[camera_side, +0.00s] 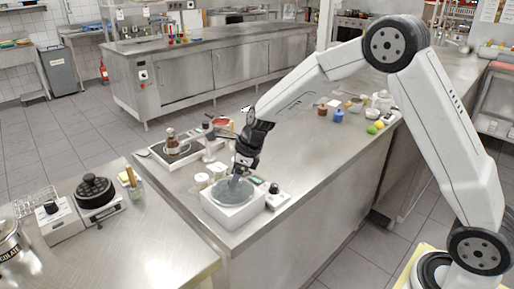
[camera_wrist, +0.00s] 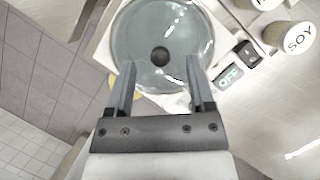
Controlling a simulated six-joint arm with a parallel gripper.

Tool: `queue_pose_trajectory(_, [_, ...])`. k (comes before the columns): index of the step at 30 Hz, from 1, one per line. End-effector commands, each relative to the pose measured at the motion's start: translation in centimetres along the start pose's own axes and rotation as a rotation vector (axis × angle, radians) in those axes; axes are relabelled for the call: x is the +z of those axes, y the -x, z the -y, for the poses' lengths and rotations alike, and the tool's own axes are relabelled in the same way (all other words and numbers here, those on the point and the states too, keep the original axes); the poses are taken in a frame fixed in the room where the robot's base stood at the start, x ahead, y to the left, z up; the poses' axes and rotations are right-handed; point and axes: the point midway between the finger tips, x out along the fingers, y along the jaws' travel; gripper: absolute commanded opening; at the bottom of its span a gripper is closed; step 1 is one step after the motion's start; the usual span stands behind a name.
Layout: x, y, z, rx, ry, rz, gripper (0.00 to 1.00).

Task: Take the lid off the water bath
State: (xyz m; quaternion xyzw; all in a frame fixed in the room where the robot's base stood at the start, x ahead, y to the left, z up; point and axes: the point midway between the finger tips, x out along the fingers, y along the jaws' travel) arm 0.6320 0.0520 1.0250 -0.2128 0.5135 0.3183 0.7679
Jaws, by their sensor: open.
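The water bath (camera_side: 234,213) is a white box on the steel counter, with a small control part at its right side. Its round grey-blue lid (camera_side: 222,192) sits on top of it. In the wrist view the lid (camera_wrist: 185,25) is a glossy disc with a dark round knob (camera_wrist: 160,56) at its middle. My gripper (camera_side: 238,178) points down just above the lid. In the wrist view its two fingers (camera_wrist: 160,75) are apart and empty, with the knob just beyond and between their tips. I cannot tell whether the fingers touch the lid.
White jars stand close behind the bath; one reads SOY (camera_wrist: 299,38). A tray with a brown bottle (camera_side: 172,143) is at the back left. A stirrer with a black top (camera_side: 95,190) stands on the left counter. Several small items, including a blue bottle (camera_side: 338,115), lie farther along the counter.

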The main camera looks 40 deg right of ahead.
Motion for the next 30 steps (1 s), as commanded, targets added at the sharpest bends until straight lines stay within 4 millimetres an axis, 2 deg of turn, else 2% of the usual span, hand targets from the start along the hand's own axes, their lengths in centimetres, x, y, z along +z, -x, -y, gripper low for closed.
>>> queue_pose_trajectory(3, [0.0,-1.2,0.0,0.002,0.000,0.000,0.69])
queue_pose_trajectory(7, [0.1,-1.8,0.0,0.000,0.000,0.001,0.69])
queue_pose_trajectory(23, [0.0,-1.9,0.0,0.000,0.000,0.001,0.69])
queue_pose_trajectory(27, [0.0,-1.9,0.0,0.000,0.000,0.001,0.24])
queue_pose_trajectory(29, [0.0,-1.9,0.0,0.000,0.000,0.001,0.05])
queue_pose_trajectory(30, [0.0,-1.9,0.0,0.000,0.000,0.001,0.00])
